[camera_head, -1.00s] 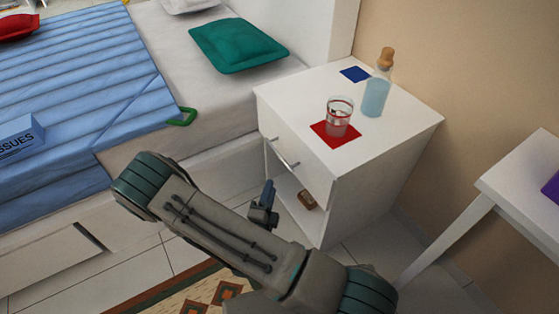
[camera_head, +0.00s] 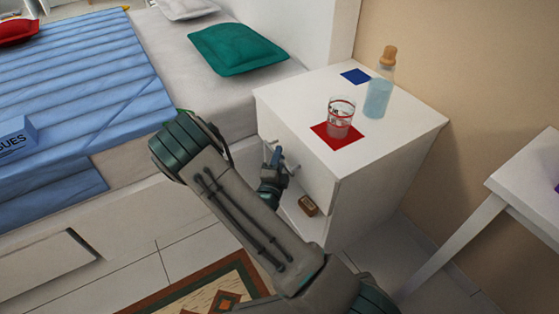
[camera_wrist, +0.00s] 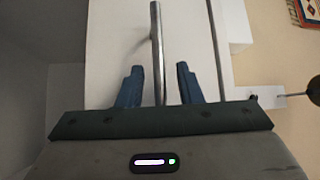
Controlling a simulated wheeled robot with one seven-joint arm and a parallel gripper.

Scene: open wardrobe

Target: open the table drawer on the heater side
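The white bedside table (camera_head: 372,198) stands beside the bed, with one drawer (camera_head: 308,172) above an open shelf. The drawer has a metal bar handle, which shows in the wrist view (camera_wrist: 157,45) running lengthwise. My gripper (camera_head: 277,158) is at the drawer front, by the handle. In the wrist view my gripper (camera_wrist: 160,84) has its two blue fingers apart, one on each side of the handle bar, with gaps to it. The drawer looks closed. My gripper hides part of the handle in the head view.
On the tabletop are a glass (camera_head: 339,118) on a red square (camera_head: 330,140), a bottle (camera_head: 379,92) and a blue square (camera_head: 356,77). A brown block (camera_head: 308,205) lies on the shelf. The bed (camera_head: 75,75) is left; a white side table (camera_head: 525,180) is right.

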